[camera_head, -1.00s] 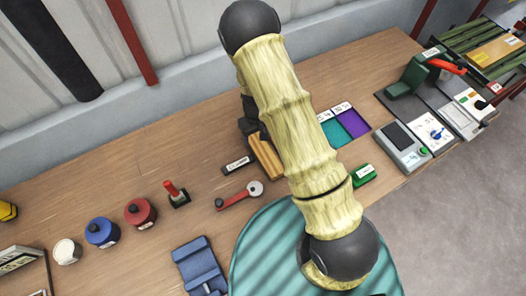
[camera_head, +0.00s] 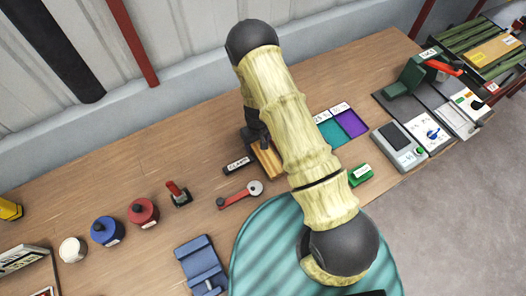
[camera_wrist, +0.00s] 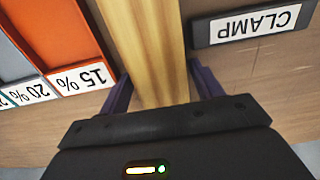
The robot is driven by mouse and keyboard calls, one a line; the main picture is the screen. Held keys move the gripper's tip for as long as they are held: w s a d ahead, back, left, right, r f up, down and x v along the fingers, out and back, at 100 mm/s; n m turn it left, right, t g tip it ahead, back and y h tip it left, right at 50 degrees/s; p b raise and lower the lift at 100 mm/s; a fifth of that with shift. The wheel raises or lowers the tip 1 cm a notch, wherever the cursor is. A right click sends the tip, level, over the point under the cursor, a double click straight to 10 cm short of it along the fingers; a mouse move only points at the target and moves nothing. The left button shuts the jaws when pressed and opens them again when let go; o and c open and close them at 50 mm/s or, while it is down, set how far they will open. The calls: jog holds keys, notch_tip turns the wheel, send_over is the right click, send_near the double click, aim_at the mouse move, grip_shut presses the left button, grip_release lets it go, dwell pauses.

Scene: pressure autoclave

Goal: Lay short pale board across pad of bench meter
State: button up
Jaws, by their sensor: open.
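A pale wooden board (camera_wrist: 145,45) runs up the middle of the wrist view, between the two fingers of my gripper (camera_wrist: 160,80). The gripper is open, with one finger on each side of the board; I cannot tell whether either touches it. In the head view pale wood (camera_head: 266,160) shows just below my dark gripper (camera_head: 254,132), partly hidden by my arm. The bench meter (camera_head: 408,158) is a grey box at the right of the bench. Its dark pad (camera_head: 393,136) is bare.
A black CLAMP label (camera_wrist: 250,25) lies right of the board in the wrist view. Orange and grey compartments with percent labels (camera_wrist: 80,78) are on the left. A red-handled tool (camera_head: 238,195) and green block (camera_head: 360,175) are nearby. A green press (camera_head: 415,75) stands behind the meter.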

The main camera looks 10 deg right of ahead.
aim_at(258, 143)
jog(key=c, duration=1)
jog(key=shift+r, duration=0.15)
notch_tip(258, 143, up, 10)
jog(key=b, duration=0.3)
